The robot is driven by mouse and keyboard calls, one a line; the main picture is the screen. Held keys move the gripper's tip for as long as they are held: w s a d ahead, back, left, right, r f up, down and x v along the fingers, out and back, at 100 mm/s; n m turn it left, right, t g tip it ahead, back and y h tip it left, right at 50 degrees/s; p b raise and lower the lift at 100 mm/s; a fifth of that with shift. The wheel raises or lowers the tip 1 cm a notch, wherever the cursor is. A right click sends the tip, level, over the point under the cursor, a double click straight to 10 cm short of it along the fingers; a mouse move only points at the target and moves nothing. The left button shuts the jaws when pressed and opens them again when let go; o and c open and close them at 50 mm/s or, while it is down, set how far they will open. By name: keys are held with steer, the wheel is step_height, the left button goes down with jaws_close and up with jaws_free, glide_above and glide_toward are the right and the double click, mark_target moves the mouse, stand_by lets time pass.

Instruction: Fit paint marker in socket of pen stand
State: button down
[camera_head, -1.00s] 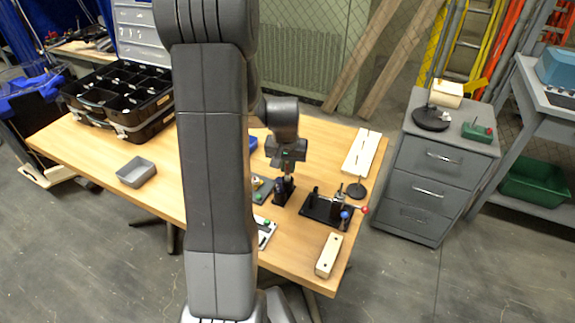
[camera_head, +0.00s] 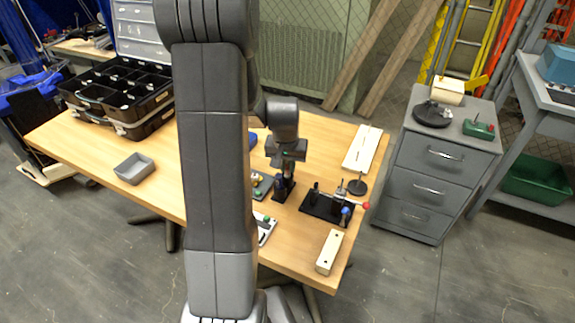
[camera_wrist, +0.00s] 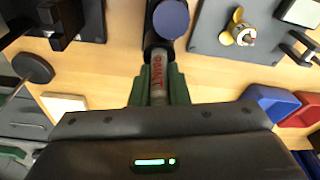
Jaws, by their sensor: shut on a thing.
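The paint marker (camera_wrist: 158,68), a pale barrel with red lettering, is between the green fingers of my gripper (camera_wrist: 158,97) in the wrist view. My gripper is shut on it. The marker's far end meets the dark pen stand (camera_wrist: 152,38); I cannot tell how deep it sits in a socket. A dark blue round top (camera_wrist: 171,18) stands right beside it at the stand. In the head view my gripper (camera_head: 287,163) is directly above the black pen stand (camera_head: 284,190) on the wooden table, and the marker between them shows only as a small sliver.
A black fixture with red and blue knobs (camera_head: 325,207) stands right of the stand. A grey plate with a brass part (camera_wrist: 240,36) lies close by. A pale block (camera_head: 329,252) is near the front edge. A grey bin (camera_head: 134,169) and black organiser (camera_head: 120,97) are left.

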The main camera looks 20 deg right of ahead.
steer(key=c, duration=1.3)
jaws_free()
step_height(320, 180, up, 18)
steer(key=s+a+p, duration=0.1)
steer(key=s+p, duration=0.1)
steer(key=p, duration=0.2)
steer(key=shift+a+f, duration=0.2)
steer(key=shift+a, duration=0.05)
steer(key=shift+s, duration=0.1)
